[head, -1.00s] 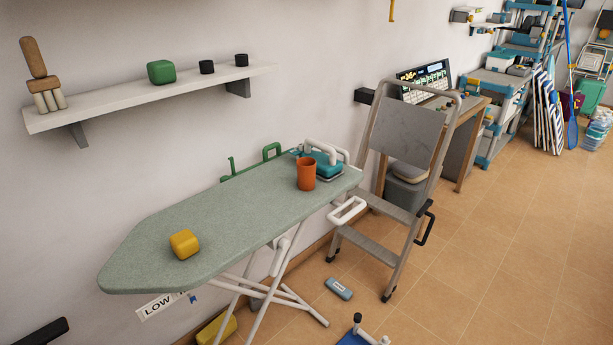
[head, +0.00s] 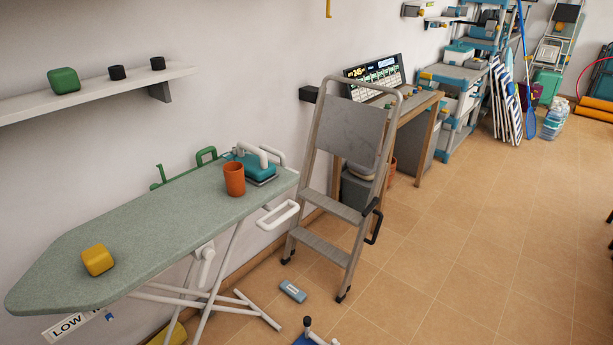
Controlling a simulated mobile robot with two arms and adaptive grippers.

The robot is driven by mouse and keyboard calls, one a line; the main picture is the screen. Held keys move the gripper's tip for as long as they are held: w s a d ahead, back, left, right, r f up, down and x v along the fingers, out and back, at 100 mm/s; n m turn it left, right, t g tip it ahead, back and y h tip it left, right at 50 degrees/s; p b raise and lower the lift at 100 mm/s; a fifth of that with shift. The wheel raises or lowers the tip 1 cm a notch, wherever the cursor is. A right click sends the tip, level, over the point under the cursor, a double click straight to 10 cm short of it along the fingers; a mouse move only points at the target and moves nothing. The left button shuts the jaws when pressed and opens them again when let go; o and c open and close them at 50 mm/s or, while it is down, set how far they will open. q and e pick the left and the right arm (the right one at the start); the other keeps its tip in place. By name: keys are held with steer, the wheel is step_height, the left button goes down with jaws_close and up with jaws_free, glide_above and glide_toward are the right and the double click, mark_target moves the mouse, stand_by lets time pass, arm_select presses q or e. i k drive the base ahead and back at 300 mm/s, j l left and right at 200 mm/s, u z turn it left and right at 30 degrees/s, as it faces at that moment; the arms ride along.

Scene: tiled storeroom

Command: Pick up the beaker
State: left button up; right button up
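The beaker appears to be the orange-red cup (head: 235,179), standing upright on the far right part of the green ironing board (head: 150,232). It is close to the teal iron (head: 256,167), which rests at the board's right end; I cannot tell whether they touch. Neither of my grippers shows in the head view.
A yellow block (head: 97,259) sits on the board's near left part. A grey step ladder (head: 347,150) stands just right of the board. A blue-grey object (head: 293,291) lies on the floor near it. The tiled floor (head: 470,240) at right is mostly clear.

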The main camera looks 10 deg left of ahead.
mark_target(234, 170)
steer(key=i+l+z, duration=0.3)
steer(key=i+l, duration=0.15)
steer(key=i+l+z, duration=0.6)
steer(key=i, duration=0.35)
steer(key=i+u, duration=0.3)
steer(key=u, duration=0.15)
steer(key=i+l+u, duration=0.15)
steer(key=i+u, duration=0.25)
steer(key=i+l+u, duration=0.15)
steer(key=u, duration=0.3)
steer(key=i+u, duration=0.15)
steer(key=u, duration=0.3)
steer(key=i+l+u, duration=0.1)
steer(key=u, duration=0.35)
steer(key=i+l+u, duration=0.1)
steer(key=u, duration=0.35)
steer(key=i+l+u, duration=0.1)
steer(key=u, duration=0.35)
steer(key=l+u, duration=0.2)
steer(key=u, duration=0.25)
steer(key=i, duration=0.05)
